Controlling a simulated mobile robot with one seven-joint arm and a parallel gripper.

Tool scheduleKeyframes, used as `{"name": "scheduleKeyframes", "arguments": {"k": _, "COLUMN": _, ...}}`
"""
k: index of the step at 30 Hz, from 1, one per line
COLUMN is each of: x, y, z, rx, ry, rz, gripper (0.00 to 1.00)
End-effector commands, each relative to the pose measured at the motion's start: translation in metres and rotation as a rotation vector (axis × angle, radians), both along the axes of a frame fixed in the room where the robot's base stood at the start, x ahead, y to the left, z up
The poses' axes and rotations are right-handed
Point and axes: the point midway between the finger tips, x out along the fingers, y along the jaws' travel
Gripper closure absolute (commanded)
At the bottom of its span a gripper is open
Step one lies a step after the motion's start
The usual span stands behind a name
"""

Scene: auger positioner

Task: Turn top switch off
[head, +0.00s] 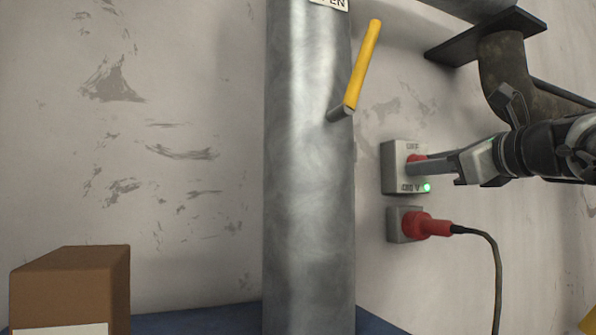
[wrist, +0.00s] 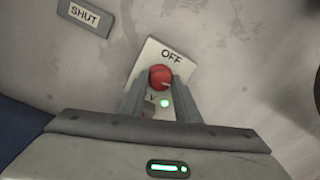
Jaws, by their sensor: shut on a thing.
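The top switch is a grey wall box (head: 394,180) with a red rotary knob (head: 416,158) and a lit green lamp (head: 427,187). In the wrist view the box (wrist: 149,52) carries the word OFF, with the red knob (wrist: 160,77) below it and the green lamp (wrist: 165,103) lit. My gripper (head: 414,167) reaches in from the right in the head view. Its fingers (wrist: 159,84) stand on both sides of the knob and are shut on it. The fingers hide part of the knob and box.
Below the switch is a socket (head: 394,225) with a red plug (head: 428,225) and hanging black cable. A vertical metal pipe (head: 300,180) with a yellow lever (head: 363,65) stands left. A cardboard box (head: 70,285) sits lower left. A SHUT sign (wrist: 85,15) shows in the wrist view.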

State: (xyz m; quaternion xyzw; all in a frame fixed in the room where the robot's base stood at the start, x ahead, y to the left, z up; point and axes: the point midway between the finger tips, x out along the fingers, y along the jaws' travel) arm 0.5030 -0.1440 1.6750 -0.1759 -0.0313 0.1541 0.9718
Motion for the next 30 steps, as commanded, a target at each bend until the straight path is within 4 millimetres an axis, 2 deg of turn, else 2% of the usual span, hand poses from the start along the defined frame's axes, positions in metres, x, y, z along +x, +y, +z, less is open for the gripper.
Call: {"name": "scheduleKeyframes", "arguments": {"k": 30, "x": 0.0011, "y": -0.0014, "z": 0.0003, "rx": -0.902, "ry": -0.332, "rz": -0.004, "gripper": 0.94}}
